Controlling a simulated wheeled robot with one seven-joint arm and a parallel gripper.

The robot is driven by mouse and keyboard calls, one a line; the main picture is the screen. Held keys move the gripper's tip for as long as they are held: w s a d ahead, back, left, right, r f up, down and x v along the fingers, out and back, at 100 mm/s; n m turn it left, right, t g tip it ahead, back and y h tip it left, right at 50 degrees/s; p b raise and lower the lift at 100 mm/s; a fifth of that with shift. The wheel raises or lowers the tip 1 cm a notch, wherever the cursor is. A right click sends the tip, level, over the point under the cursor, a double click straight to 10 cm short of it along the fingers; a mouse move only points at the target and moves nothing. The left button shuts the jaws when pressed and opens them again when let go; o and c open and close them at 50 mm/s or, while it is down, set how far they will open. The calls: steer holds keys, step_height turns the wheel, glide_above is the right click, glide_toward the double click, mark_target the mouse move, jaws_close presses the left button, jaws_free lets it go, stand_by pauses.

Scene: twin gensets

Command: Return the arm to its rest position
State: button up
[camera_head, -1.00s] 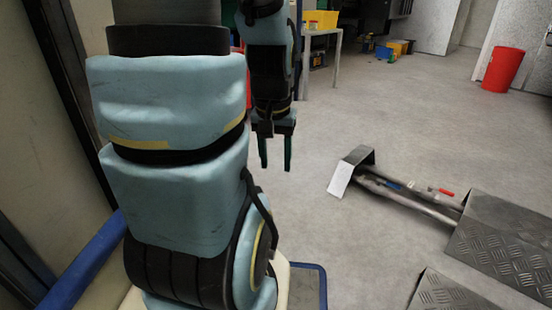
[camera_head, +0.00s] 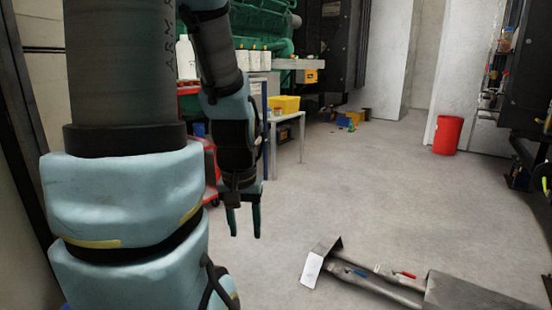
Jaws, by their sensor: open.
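My gripper (camera_head: 244,222) hangs at the end of my pale blue and black arm, left of the middle of the head view. Its two dark green fingers point down and stand apart with nothing between them. The floor shows behind the fingertips. My upper arm and a large joint fill the left side of the view and hide what lies behind them.
A metal channel with pipes and red and blue valve handles (camera_head: 372,276) lies on the floor at the lower right. A table with a yellow bin (camera_head: 285,104) stands behind my gripper. A red bucket (camera_head: 447,135) stands farther back. The middle floor is clear.

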step_height(320, 180, up, 34)
steer(key=p, duration=3.1)
steer(key=shift+p, duration=0.4)
steer(key=shift+r, duration=0.1)
